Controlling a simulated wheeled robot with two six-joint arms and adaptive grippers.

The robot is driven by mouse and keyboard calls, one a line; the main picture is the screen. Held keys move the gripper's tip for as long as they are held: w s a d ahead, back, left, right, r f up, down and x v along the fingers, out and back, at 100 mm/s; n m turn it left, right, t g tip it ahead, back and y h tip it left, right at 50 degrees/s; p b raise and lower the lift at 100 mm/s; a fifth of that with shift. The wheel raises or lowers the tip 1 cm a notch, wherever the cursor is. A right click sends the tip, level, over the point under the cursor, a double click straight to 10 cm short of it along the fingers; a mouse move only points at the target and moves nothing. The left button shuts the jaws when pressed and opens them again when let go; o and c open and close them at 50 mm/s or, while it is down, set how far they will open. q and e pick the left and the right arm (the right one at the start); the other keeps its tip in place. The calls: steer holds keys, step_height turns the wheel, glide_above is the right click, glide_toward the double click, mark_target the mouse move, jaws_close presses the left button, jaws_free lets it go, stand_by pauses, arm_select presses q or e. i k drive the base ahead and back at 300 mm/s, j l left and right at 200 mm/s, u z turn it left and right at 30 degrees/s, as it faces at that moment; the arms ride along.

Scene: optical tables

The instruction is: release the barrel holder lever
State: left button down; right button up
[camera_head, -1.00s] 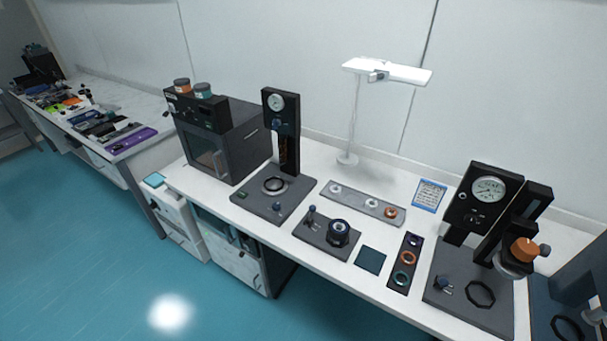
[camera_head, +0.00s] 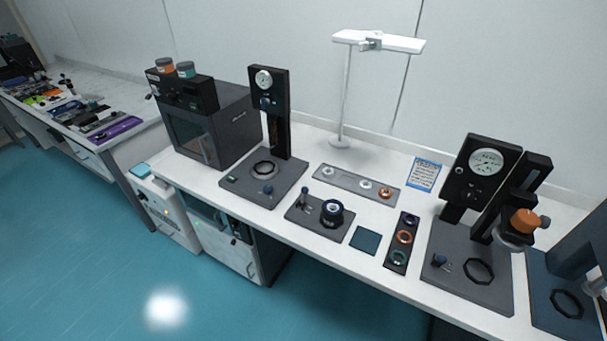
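A small dark base plate (camera_head: 303,225) lies at the front middle of the white table. On it stands a black round barrel-like piece (camera_head: 332,212) with a light ring on top. Left of that piece, a small upright lever with a dark knob (camera_head: 304,193) rises from the same plate. This looks like the barrel holder with its lever; whether the lever is locked cannot be told at this size. Neither of my grippers is in view.
A black gauge stand (camera_head: 275,110) and dark oven-like box (camera_head: 210,130) stand left. Another gauge stand (camera_head: 480,190) with an orange-topped part stands right. A ring strip (camera_head: 390,256), teal pad (camera_head: 365,240), grey tray (camera_head: 345,181) and white lamp (camera_head: 345,100) surround the plate.

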mark_target(305, 190)
steer(key=j+z, duration=0.25)
steer(key=z, duration=0.15)
steer(key=i+j+z, duration=0.1)
steer(key=j+z, duration=0.4)
steer(key=z, duration=0.25)
steer(key=j+z, duration=0.35)
steer(key=k+j, duration=0.1)
steer(key=j, duration=0.3)
steer(key=k+j+z, duration=0.1)
steer(key=j, duration=0.25)
steer(key=k+j, duration=0.1)
steer(key=j, duration=0.25)
steer(key=j+z, duration=0.05)
